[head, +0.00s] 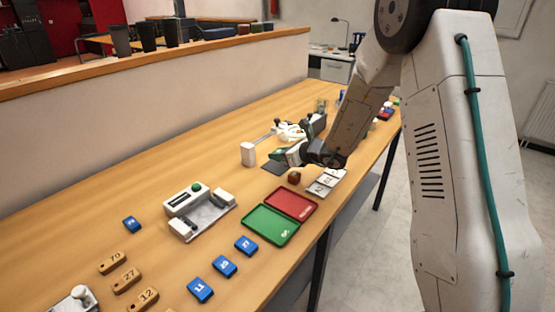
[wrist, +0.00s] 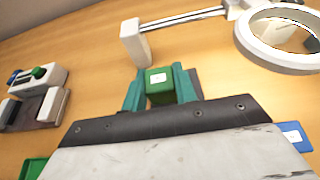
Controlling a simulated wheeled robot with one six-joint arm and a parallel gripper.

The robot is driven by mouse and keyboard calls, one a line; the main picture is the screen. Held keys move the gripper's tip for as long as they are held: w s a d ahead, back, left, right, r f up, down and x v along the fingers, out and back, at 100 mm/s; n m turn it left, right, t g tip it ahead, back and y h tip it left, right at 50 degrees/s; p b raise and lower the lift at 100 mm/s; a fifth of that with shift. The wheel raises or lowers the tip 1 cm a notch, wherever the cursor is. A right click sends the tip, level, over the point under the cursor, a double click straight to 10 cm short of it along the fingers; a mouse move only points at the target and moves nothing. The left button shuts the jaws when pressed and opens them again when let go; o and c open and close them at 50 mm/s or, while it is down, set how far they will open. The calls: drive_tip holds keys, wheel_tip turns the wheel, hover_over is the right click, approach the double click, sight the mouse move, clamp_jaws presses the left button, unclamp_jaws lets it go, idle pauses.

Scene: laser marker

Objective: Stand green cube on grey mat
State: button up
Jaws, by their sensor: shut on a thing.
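The green cube (wrist: 159,86) has a white label on its upper face and sits between the green fingertips of my gripper (wrist: 160,90) in the wrist view. My gripper is shut on it. In the head view my gripper (head: 280,154) is at the far middle of the table, and the cube cannot be clearly told from the green fingers. The dark grey mat (head: 274,168) lies on the table just below and in front of the gripper, partly covered by it. I cannot tell whether the cube touches the mat.
A magnifier lamp (wrist: 285,40) with a white block (wrist: 135,45) stands just beyond the gripper. A marking device (head: 198,210) stands left of the trays.

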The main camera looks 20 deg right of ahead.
sight(277, 166)
drive_tip(key=shift+w+a+f, duration=0.1)
drive_tip(key=shift+w, duration=1)
drive_tip(key=shift+w+f, duration=0.1)
drive_tip(key=shift+f, duration=1.7)
drive_tip(key=o, duration=0.9)
drive_tip(key=shift+f, duration=0.1)
drive_tip(key=shift+o, duration=0.2)
